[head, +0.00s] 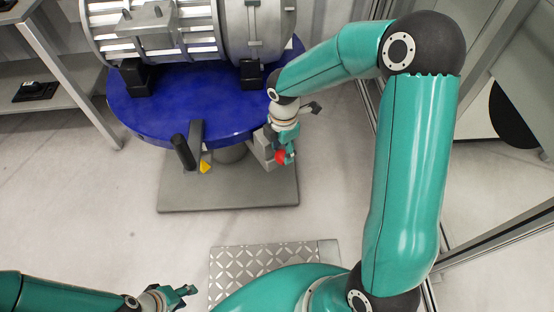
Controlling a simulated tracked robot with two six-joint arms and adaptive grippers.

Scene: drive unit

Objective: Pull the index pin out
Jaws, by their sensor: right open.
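A small red knob (281,157), which looks like the index pin's head, shows at the grey bracket (262,148) by the front right edge of the round blue table. My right gripper (287,152) points down right at the red knob, with its jaws open. The fingers partly cover the knob, and I cannot tell whether they touch it. The pin's shaft is hidden. My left gripper (186,296) is low in the picture, away from the table, with nothing visible in it; its finger gap is too small to judge.
The blue round table (160,115) carries a large grey drive unit (150,28) on black blocks. A black handle (184,152) and a yellow piece (205,167) stand out at its front. A grey base plate (230,195) lies below. A shelf (50,95) stands left.

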